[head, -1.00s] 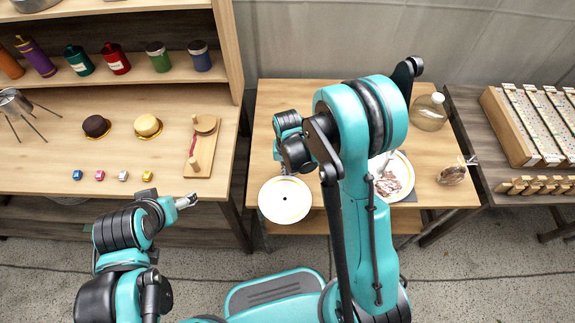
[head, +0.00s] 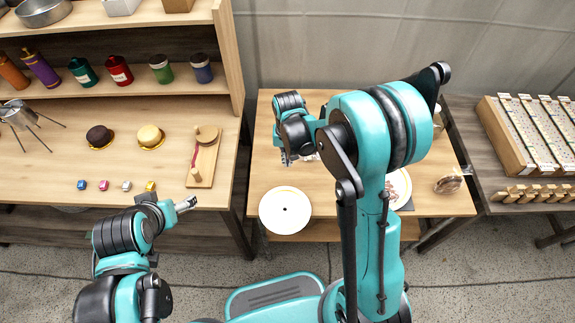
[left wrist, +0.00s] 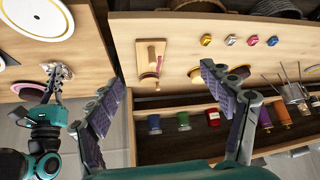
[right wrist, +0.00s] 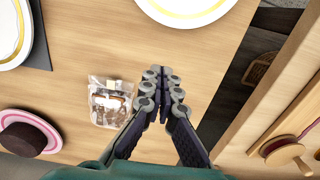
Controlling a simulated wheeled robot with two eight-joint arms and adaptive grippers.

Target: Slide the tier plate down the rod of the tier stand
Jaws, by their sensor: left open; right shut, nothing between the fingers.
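A round white plate with a gold band (head: 285,211) lies at the front left of the middle table, with a small dark spot at its centre. I cannot tell whether the spot is a hole or the rod end; no rod length shows. The plate also shows in the left wrist view (left wrist: 38,18) and partly in the right wrist view (right wrist: 185,10). My right gripper (head: 287,160) is shut and empty behind the plate, apart from it; its fingers (right wrist: 160,72) meet in the right wrist view. My left gripper (head: 190,203) is open and empty near the left counter's front edge.
A clear packet (right wrist: 110,101) lies on the middle table (head: 262,150). Another white plate (head: 400,188) lies partly behind my right arm. A brown cake (right wrist: 22,138) sits on a pink plate. The left counter holds small coloured cubes and a wooden stand (head: 203,160).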

